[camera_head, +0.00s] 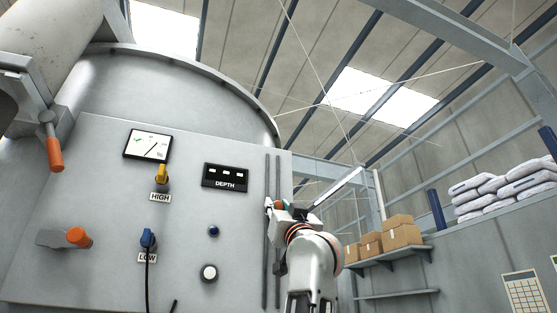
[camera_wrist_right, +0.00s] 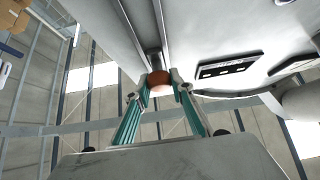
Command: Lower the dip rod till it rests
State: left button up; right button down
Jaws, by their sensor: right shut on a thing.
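My right gripper (camera_head: 277,206) is at the two vertical dark rails (camera_head: 266,255) on the right part of the grey panel. In the right wrist view my right gripper (camera_wrist_right: 161,88) is shut on an orange-brown grip (camera_wrist_right: 160,78), with one finger on each side. The grip sits on a metal stem between the rails, and I take it for the dip rod's handle. The rod's lower end cannot be made out. A dark display (camera_head: 226,176) labelled DEPTH is left of the rails; its reading is too small to read. My left gripper is out of view.
The panel (camera_head: 100,220) carries a gauge (camera_head: 148,145), a yellow plug (camera_head: 162,174) at HIGH, a blue plug (camera_head: 148,238) at LOW, and orange-ended levers (camera_head: 55,155) at left. Shelved boxes (camera_head: 401,231) and sacks stand far right. Space right of the panel is open.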

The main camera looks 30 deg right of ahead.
jog(key=shift+f+b, duration=0.5)
jog(key=shift+f, duration=0.7)
jog(key=shift+f+b, duration=0.35)
jog(key=shift+f, duration=0.55)
jog(key=c, duration=1.7)
grip_release()
jog(key=v, duration=1.2)
jog(key=shift+r, duration=0.1)
